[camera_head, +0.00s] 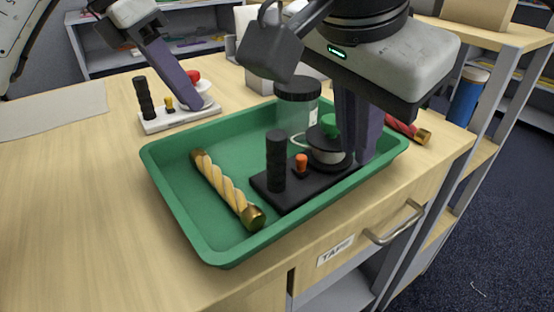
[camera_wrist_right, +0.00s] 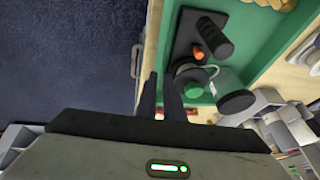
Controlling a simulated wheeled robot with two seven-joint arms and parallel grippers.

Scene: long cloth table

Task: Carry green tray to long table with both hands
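The green tray (camera_head: 190,215) rests on the wooden counter. It also shows in the right wrist view (camera_wrist_right: 262,62). In it lie a twisted yellow rod with brass ends (camera_head: 225,188), a black base with a black post (camera_head: 276,160) and an orange knob (camera_head: 301,163), and a clear jar with a dark lid (camera_head: 298,90). My right gripper (camera_head: 360,150) points down at the tray's right end, its two fingers close together; whether they grip the rim is unclear. My left gripper (camera_head: 190,92) hangs beyond the tray's far left side, apart from it, with one finger clearly visible.
A white base with a black post (camera_head: 165,119) stands behind the tray, beneath my left gripper. A red rod (camera_head: 405,129) lies beyond the right end. A drawer handle (camera_head: 395,224) juts from the counter front.

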